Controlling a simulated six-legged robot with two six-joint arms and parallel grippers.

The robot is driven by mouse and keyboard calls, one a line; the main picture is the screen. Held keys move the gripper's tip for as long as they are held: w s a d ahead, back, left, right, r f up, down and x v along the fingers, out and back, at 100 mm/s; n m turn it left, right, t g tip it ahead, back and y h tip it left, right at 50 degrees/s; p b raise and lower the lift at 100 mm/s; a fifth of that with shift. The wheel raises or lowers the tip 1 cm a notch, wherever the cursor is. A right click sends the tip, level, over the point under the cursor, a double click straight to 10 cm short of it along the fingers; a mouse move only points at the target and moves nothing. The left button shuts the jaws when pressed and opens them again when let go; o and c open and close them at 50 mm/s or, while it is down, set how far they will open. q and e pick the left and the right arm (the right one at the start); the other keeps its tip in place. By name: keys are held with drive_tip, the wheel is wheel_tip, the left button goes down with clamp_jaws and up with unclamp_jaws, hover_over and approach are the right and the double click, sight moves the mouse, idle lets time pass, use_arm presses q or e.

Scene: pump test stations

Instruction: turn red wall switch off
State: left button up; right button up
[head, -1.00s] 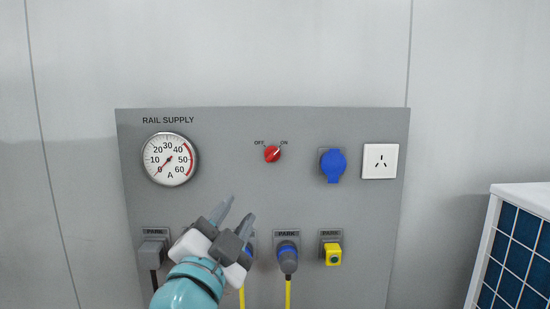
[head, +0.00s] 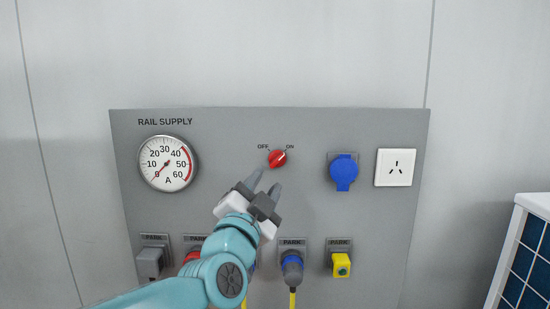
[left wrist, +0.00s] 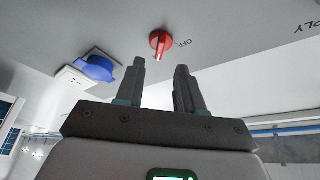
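The red wall switch (head: 277,158) is a round knob on the grey RAIL SUPPLY panel, between the printed words OFF and ON. Its pointer is turned towards ON. My left gripper (head: 265,179) is just below and slightly left of the knob, with its fingers pointing up towards it. In the left wrist view the red knob (left wrist: 160,43) lies ahead of the fingertips, with OFF printed beside it. The left gripper's fingers (left wrist: 160,66) are apart with nothing between them, and do not appear to touch the knob. My right gripper is in neither view.
The panel (head: 225,140) carries a round gauge (head: 168,163) at left, a blue socket (head: 343,172) and a white outlet (head: 395,167) at right. Parked plugs line its lower part, including a grey one (head: 149,262), a blue one (head: 292,268) and a yellow one (head: 341,265).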

sight(276, 163)
use_arm(q)
drive_tip(key=p+x, duration=0.2)
drive_tip(key=x, duration=0.4)
drive_tip(key=shift+w+d, duration=0.1)
drive_tip(key=shift+w, duration=0.2)
drive_tip(key=shift+r, duration=0.15)
drive_tip(key=shift+w, duration=0.1)
drive_tip(key=shift+c, duration=0.6)
clamp_jaws()
